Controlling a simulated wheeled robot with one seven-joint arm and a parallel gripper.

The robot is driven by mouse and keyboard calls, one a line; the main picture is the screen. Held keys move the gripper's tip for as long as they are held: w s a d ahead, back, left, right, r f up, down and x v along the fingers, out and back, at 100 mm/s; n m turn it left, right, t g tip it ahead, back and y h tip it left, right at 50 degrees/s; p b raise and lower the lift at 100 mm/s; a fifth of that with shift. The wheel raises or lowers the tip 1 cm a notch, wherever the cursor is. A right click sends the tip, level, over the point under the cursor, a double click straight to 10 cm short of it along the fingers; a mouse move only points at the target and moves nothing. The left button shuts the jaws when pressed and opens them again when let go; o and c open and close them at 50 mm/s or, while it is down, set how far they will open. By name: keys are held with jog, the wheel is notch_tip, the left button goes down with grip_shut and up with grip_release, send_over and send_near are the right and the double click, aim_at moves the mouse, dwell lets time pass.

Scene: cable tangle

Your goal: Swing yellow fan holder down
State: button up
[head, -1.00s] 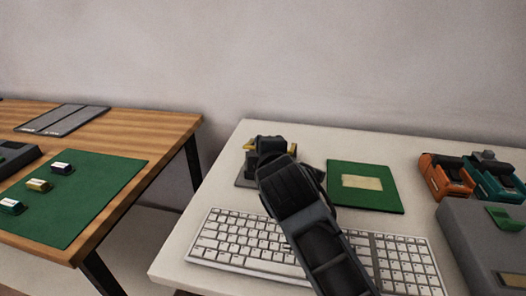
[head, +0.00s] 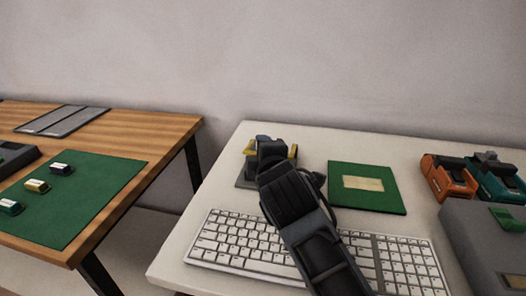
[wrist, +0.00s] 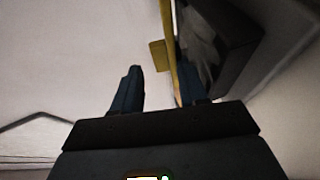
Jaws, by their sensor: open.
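The yellow fan holder (head: 250,147) is at the far left part of the white table, on a grey base (head: 245,180) and largely hidden behind my arm. A dark, blurred body, seemingly the fan (wrist: 228,35), is just right of the bar. In the head view my gripper (head: 268,150) is above the grey base.
A white keyboard (head: 225,240) lies in front, under my arm. A green mat (head: 390,197) with a pale patch is to the right. Orange (head: 446,178) and teal (head: 495,177) devices and a grey box (head: 490,235) stand further right. A wooden table (head: 160,128) is at left.

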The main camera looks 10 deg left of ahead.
jog(key=shift+s, duration=0.1)
jog(key=v, duration=0.7)
jog(key=shift+s+d+r+p, duration=0.15)
jog(key=shift+s+p, duration=0.1)
jog(key=shift+p, duration=0.15)
